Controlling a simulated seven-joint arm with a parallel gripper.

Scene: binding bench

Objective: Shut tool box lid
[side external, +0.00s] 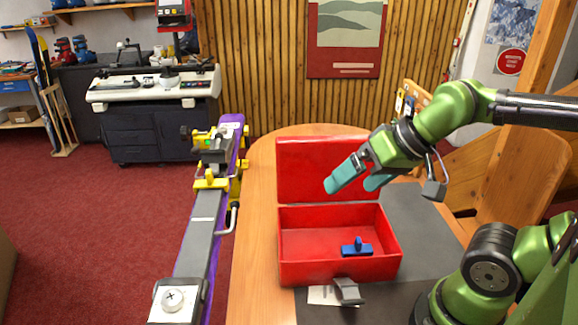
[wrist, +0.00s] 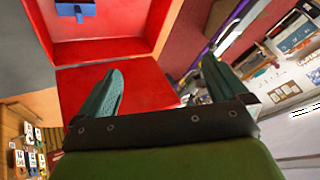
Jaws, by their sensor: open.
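The red tool box (side external: 338,272) stands on the wooden table with its lid (side external: 310,170) raised, upright at the back edge. A blue tool (side external: 357,247) lies inside on the box floor toward the right; it also shows at the top of the wrist view (wrist: 75,10). My gripper (side external: 356,184) is open and empty, with its teal fingers in front of the lid's upper right part in the side view. In the wrist view the red lid (wrist: 142,82) shows behind and between the fingers (wrist: 160,90). I cannot tell whether a finger touches the lid.
A grey metal piece (side external: 347,291) and a white paper (side external: 320,295) lie in front of the box. A dark mat (side external: 415,215) covers the table right of it. A long bench with a ski and clamps (side external: 208,215) stands to the left. The wooden tabletop (side external: 258,230) left of the box is clear.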

